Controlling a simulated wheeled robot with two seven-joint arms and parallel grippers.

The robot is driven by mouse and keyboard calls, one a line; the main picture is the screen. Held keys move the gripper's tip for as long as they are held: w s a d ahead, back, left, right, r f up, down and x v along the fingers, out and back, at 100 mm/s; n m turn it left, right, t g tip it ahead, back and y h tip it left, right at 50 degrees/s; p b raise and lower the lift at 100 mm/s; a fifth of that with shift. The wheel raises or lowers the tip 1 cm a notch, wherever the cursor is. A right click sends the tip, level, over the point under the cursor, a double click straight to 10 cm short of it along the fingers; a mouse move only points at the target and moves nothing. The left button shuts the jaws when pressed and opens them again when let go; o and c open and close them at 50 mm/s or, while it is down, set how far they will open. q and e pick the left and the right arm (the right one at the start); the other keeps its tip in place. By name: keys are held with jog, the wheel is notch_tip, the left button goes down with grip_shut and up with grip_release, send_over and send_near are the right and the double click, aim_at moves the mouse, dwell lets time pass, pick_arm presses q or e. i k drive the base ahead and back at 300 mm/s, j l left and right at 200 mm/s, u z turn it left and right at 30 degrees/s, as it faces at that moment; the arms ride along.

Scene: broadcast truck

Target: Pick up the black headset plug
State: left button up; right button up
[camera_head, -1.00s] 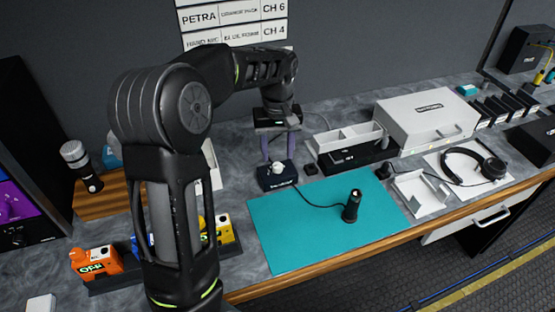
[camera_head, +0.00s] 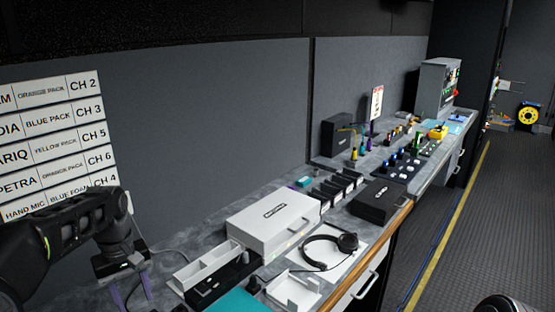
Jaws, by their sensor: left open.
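My left gripper (camera_head: 133,292) shows at the lower left, its two purple fingers apart and running down towards the bottom edge. I see nothing held between them. A small black piece (camera_head: 255,286) sits on the counter between the black tray unit and a white bracket; I cannot tell whether it is the headset plug. A black headset (camera_head: 330,250) lies on a white sheet to the right of the gripper. Only a corner of the teal mat (camera_head: 236,302) shows at the bottom. My right gripper is not in view.
A white case (camera_head: 272,222) stands behind the headset. A white divided tray (camera_head: 207,265) lies between it and my gripper. A black case (camera_head: 380,203), several small black boxes and a control panel (camera_head: 405,165) fill the counter farther right. The floor aisle (camera_head: 480,240) is clear.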

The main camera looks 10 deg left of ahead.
aim_at(252, 279)
jog(key=k+l, duration=0.8)
jog(key=l, duration=0.1)
